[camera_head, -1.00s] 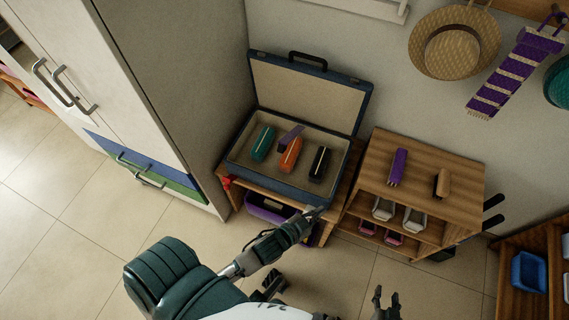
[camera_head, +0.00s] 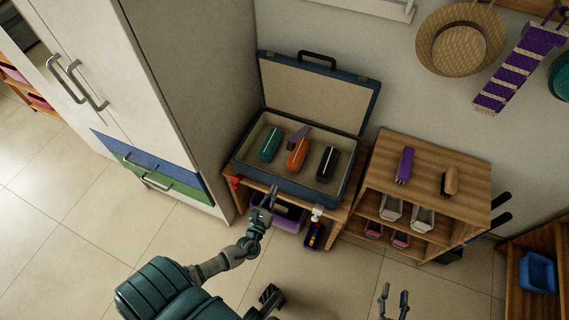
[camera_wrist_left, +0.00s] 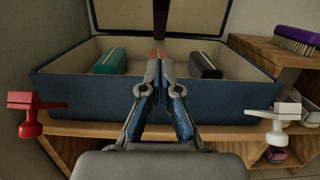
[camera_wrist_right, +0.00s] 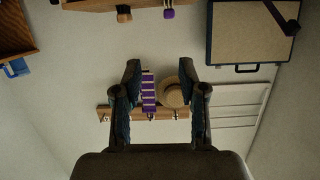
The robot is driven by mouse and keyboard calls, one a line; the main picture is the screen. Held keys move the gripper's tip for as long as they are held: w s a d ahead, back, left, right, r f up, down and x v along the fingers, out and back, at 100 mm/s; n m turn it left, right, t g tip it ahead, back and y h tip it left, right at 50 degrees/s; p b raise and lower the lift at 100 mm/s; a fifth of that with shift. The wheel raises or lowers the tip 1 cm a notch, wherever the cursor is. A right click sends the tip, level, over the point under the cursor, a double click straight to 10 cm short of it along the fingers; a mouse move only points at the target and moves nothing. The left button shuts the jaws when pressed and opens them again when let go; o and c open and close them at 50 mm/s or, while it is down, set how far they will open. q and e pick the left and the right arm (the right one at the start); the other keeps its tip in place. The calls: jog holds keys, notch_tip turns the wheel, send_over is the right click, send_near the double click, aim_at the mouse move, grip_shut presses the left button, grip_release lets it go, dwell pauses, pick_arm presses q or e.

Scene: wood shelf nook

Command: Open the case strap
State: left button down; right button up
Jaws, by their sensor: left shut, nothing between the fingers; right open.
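The blue case (camera_head: 283,187) stands on a wooden shelf with its beige-lined lid (camera_head: 315,96) raised. A red clamp-like piece (camera_wrist_left: 30,115) is at the left and a white one (camera_wrist_left: 276,120) at the right. My right gripper (camera_head: 393,293) is open and empty, low and away from the case.
Teal (camera_head: 270,144), orange (camera_head: 298,152) and black (camera_head: 327,163) items lie in the case. A wooden shelf unit (camera_head: 425,150) with brushes on top stands close to the right. A tall cabinet (camera_head: 150,90) stands at the left. A purple bin (camera_head: 290,223) is below the case. Floor in front is clear.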

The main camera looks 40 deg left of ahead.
pick_arm(q)
jog(key=r+x, duration=0.3)
jog(key=x, duration=0.9)
jog(key=shift+w+p, duration=0.15)
jog(key=shift+p, duration=0.15)
pick_arm(e)
jog(key=shift+s+d+f+g, duration=0.2)
jog(key=shift+s+f+g, duration=0.2)
jog(key=shift+f+g, duration=0.25)
pick_arm(q)
jog(key=shift+r, duration=0.1)
pick_arm(e)
jog(key=shift+f, duration=0.1)
